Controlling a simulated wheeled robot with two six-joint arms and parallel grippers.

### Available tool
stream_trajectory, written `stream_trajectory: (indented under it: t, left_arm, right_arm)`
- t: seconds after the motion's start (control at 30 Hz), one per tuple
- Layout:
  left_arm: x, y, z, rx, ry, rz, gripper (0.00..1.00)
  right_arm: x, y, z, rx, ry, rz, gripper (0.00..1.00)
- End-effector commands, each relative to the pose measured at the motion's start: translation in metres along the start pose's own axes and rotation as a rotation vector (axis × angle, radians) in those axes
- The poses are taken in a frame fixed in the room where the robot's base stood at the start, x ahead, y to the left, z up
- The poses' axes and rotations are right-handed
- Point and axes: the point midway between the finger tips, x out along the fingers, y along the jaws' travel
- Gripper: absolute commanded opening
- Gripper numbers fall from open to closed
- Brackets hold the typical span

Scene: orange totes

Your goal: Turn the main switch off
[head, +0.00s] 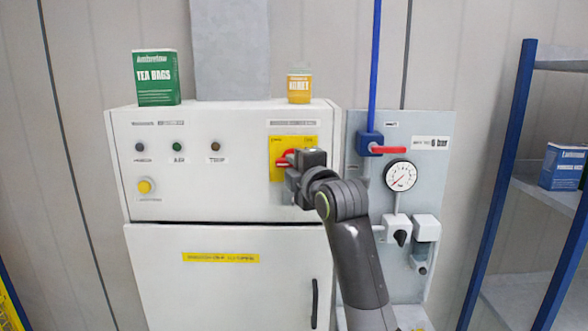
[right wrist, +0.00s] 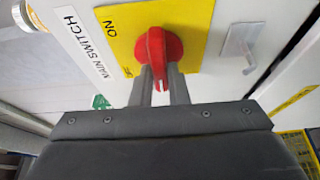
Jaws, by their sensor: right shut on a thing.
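The main switch is a red rotary knob (head: 284,159) on a yellow plate (head: 277,144) at the upper right of a white cabinet. In the right wrist view, the red knob (right wrist: 157,47) stands on the yellow plate (right wrist: 192,22), beside "ON" lettering and a "MAIN SWITCH" label (right wrist: 86,43). My right gripper (right wrist: 160,82) is shut on the knob's handle, one finger on each side. The handle's white mark points toward my gripper. In the head view my right gripper (head: 296,160) covers part of the knob and plate. My left gripper is not in view.
On the white cabinet (head: 225,290) stand a green tea box (head: 157,88) and a small yellow package (head: 299,88). Right of it is a grey panel with a gauge (head: 400,176) and a red-handled valve (head: 390,149). A blue-framed shelf (head: 500,170) stands at far right.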

Motion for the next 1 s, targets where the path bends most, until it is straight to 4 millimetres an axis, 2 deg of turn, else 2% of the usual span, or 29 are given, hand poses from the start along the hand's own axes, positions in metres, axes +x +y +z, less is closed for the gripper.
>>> stream_trajectory:
  t: [0.5,0.53,0.67,1.0]
  left_arm:
    - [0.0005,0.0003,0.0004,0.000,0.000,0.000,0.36]
    - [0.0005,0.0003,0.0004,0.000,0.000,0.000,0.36]
    - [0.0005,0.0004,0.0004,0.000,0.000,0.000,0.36]
    - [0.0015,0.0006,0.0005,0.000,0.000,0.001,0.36]
  right_arm:
    - [0.0001,0.0000,0.0006,-0.019,-0.002,-0.007,0.00]
    - [0.0001,0.0000,0.0007,-0.019,-0.002,-0.007,0.18]
    - [0.0001,0.0000,0.0006,-0.018,-0.002,-0.007,0.36]
    - [-0.0015,-0.0004,0.0003,-0.016,-0.001,-0.006,0.36]
